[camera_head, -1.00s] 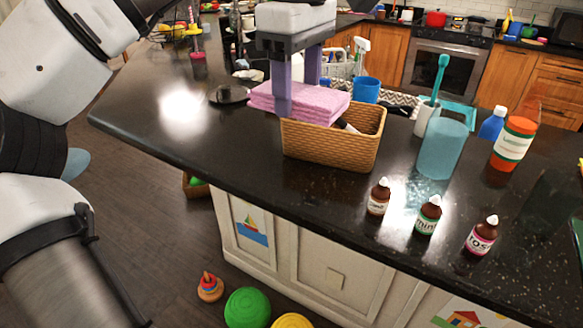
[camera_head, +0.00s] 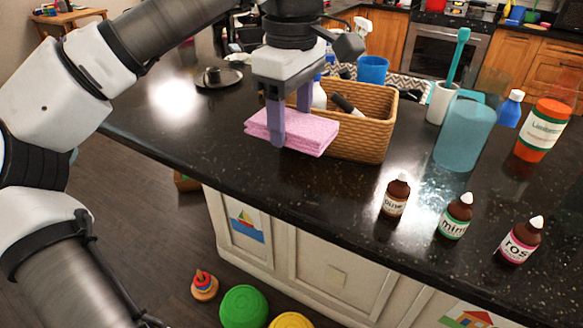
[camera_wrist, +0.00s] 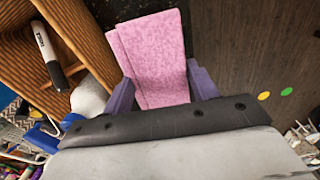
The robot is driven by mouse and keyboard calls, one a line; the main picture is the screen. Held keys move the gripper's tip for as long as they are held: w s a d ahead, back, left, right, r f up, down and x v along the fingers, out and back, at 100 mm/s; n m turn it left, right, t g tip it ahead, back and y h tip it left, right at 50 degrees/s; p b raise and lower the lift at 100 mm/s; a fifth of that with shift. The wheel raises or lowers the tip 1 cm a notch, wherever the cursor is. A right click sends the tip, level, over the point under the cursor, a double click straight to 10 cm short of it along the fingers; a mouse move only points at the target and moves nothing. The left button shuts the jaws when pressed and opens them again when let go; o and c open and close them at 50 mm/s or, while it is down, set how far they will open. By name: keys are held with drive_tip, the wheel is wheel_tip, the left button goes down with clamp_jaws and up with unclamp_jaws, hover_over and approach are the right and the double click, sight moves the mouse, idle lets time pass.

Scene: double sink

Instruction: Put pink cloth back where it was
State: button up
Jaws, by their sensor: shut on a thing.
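The pink cloth (camera_head: 305,134) is folded into a thick, flat pad. My gripper (camera_head: 290,128) points down and is shut on it, with one finger on its near side. The cloth is in front of the left part of the wicker basket (camera_head: 372,140) in the head view. I cannot tell whether it touches the counter or the basket. In the wrist view, the cloth (camera_wrist: 150,55) lies between my two fingers (camera_wrist: 160,88), and the basket (camera_wrist: 85,35) is on its left. Part of the basket is hidden behind the cloth and gripper.
The basket holds a black marker (camera_head: 346,105) and a white bottle (camera_head: 319,95). A translucent blue cup (camera_head: 464,135) and several brown bottles, such as this one (camera_head: 396,196), stand to the right.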

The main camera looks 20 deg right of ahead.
sight(292, 121)
wheel_tip(292, 121, down, 9)
drive_tip(key=shift+r+p, duration=0.2)
drive_tip(key=shift+p, duration=0.25)
drive_tip(key=shift+f, duration=0.2)
drive_tip(key=o, duration=0.9)
drive_tip(key=shift+o, duration=0.2)
wheel_tip(292, 121, up, 12)
drive_tip(key=shift+r+b, duration=0.25)
drive_tip(key=shift+b, duration=0.3)
